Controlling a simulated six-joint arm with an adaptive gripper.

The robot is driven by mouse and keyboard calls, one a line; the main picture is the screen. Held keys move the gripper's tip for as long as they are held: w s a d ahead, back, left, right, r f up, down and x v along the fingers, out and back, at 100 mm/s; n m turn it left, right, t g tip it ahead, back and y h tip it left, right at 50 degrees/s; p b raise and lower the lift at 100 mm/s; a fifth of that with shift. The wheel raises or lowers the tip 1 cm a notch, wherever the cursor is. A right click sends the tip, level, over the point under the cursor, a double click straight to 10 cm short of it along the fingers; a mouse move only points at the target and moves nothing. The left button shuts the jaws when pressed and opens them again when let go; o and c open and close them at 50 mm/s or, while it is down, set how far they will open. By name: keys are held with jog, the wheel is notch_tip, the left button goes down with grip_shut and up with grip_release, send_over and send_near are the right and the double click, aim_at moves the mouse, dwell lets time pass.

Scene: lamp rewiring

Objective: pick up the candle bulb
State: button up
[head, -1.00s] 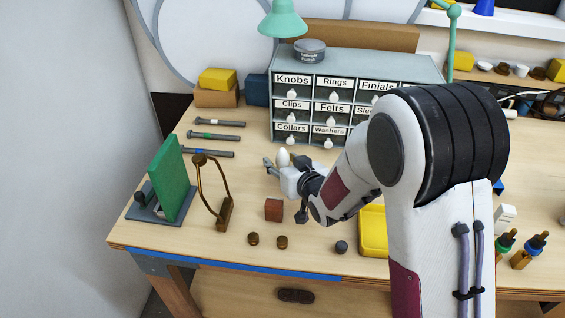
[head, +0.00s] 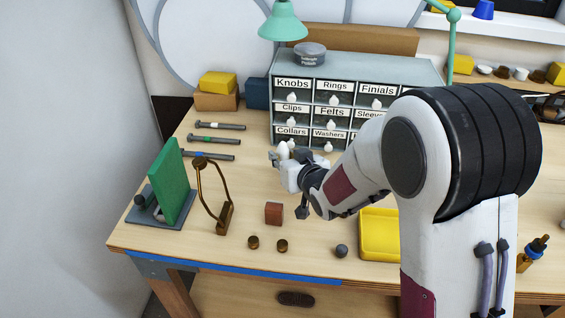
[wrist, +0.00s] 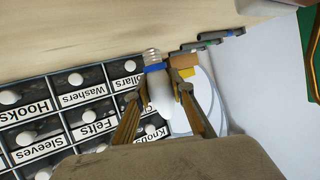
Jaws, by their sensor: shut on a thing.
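The candle bulb (wrist: 160,88) has a white body, a blue band and a silvery screw base. In the wrist view it sits between the two fingers of my gripper (wrist: 158,96), which is shut on its white body. The screw base points away from the palm, toward the top of that picture. In the head view my gripper (head: 284,160) is in front of the drawer cabinet, and the bulb shows only as a small white shape there, partly hidden by the gripper. It appears held above the bench; the exact height is hard to tell.
The labelled drawer cabinet (head: 350,65) stands close behind my gripper. A green board on a stand (head: 170,180), a brass frame (head: 224,215), a red-brown block (head: 274,213) and a yellow tray (head: 379,247) stand around. Bench between the block and cabinet is fairly clear.

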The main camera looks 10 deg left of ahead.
aim_at(283, 142)
jog(key=shift+r, duration=3.45)
